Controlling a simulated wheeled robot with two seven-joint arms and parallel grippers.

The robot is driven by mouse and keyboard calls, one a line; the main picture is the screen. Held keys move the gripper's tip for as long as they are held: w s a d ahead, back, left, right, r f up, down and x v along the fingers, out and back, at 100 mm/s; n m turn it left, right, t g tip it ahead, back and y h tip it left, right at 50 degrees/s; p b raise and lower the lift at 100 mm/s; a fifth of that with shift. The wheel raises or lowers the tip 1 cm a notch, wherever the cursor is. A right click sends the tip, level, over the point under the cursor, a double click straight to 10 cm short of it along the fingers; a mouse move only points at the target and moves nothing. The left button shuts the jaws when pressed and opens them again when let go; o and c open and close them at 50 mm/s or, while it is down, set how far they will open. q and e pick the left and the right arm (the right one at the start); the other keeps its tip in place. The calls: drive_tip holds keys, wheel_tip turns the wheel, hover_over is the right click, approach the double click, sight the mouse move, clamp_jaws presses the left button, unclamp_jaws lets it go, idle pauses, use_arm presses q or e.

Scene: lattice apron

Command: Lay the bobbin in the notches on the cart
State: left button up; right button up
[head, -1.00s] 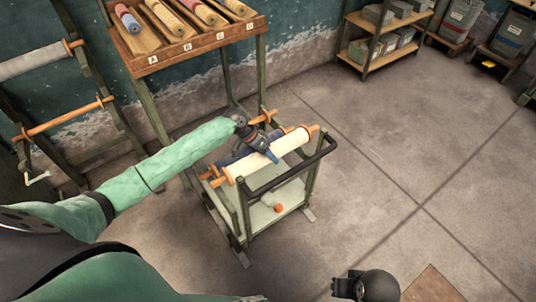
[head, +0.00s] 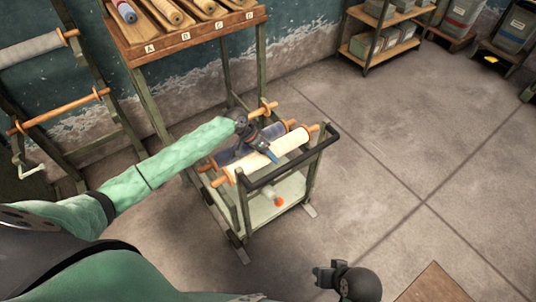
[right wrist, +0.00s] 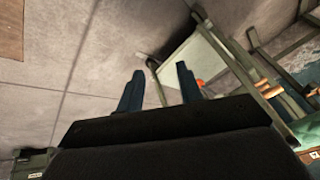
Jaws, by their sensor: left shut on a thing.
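The cream bobbin (head: 291,143) is a thick pale roll on an orange wooden rod with round end flanges. My left gripper (head: 272,156) is shut on it from above, near its middle. The bobbin lies lengthwise over the top of the cart (head: 247,207), just behind the dark push handle (head: 290,163). The notches are too small or hidden to make out, so I cannot tell whether the rod ends touch them.
A blue bobbin (head: 232,153) lies on the cart behind the cream one. An orange-red object (head: 279,202) sits on the lower shelf. A slanted rack (head: 190,43) with several bobbins stands behind, a rod frame (head: 60,118) at left.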

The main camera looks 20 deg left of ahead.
use_arm(q)
drive_tip(key=shift+f+b, duration=0.3)
drive_tip(key=shift+f, duration=0.5)
drive_tip(key=shift+b, duration=0.3)
drive_tip(key=shift+f+b, duration=0.45)
drive_tip(key=shift+f, duration=0.1)
drive_tip(key=shift+f+b, duration=0.65)
drive_tip(key=shift+f, duration=0.15)
use_arm(e)
wheel_tip(320, 180, down, 12)
drive_tip(key=w+a+t, duration=0.1)
drive_tip(key=w+a, duration=0.1)
drive_tip(key=shift+w+a+f+t+y, duration=0.15)
drive_tip(key=shift+w+a+t+y, duration=0.1)
drive_tip(key=shift+a+t+y, duration=0.05)
